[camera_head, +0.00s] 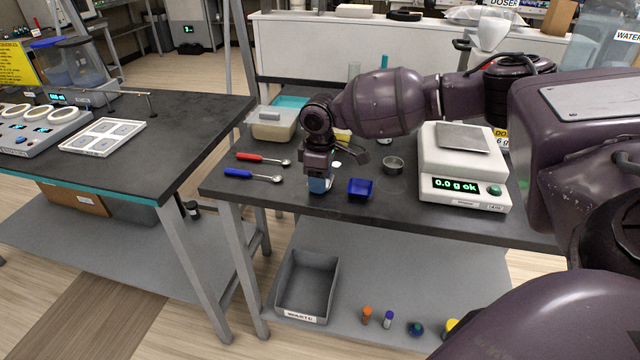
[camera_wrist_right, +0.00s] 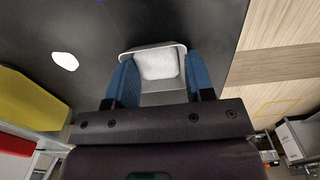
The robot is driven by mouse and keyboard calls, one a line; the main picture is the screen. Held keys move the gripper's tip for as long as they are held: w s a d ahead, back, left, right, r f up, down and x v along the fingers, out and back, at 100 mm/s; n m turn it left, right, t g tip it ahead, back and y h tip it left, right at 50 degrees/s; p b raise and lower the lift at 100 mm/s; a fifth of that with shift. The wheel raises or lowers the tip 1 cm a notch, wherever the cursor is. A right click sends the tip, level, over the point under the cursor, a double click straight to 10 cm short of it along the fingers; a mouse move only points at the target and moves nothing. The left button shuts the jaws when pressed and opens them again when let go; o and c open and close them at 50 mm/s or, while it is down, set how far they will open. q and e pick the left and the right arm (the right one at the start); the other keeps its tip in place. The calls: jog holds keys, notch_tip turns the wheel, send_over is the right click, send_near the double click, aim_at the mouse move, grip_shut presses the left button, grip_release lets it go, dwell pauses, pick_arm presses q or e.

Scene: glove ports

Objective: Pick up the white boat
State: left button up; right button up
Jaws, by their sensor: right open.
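The white boat (camera_wrist_right: 158,64) is a small, shallow square dish on the dark bench top, seen in the right wrist view. My right gripper (camera_wrist_right: 160,80) is open, with one blue finger on each side of the boat; I cannot tell whether they touch its walls. In the head view my right gripper (camera_head: 320,186) points down at the bench's front edge and hides the boat. A blue boat (camera_head: 361,188) stands just right of it. My left gripper is not in view.
Red (camera_head: 262,158) and blue (camera_head: 252,175) spoons lie left. A small white disc (camera_head: 337,164) lies behind the gripper. A waste bin (camera_head: 307,285) sits below.

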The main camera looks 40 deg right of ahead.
jog(key=shift+s, duration=0.1)
grip_shut()
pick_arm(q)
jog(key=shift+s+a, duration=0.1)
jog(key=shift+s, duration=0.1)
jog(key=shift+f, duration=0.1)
pick_arm(e)
jog(key=shift+f, duration=0.15)
notch_tip(320, 180, up, 7)
jog(key=shift+d+p, duration=0.1)
jog(key=shift+p, duration=0.55)
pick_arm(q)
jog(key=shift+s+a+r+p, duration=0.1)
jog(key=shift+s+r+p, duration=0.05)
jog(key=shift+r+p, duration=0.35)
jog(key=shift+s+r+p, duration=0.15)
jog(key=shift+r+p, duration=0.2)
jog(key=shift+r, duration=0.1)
pick_arm(e)
notch_tip(320, 180, up, 13)
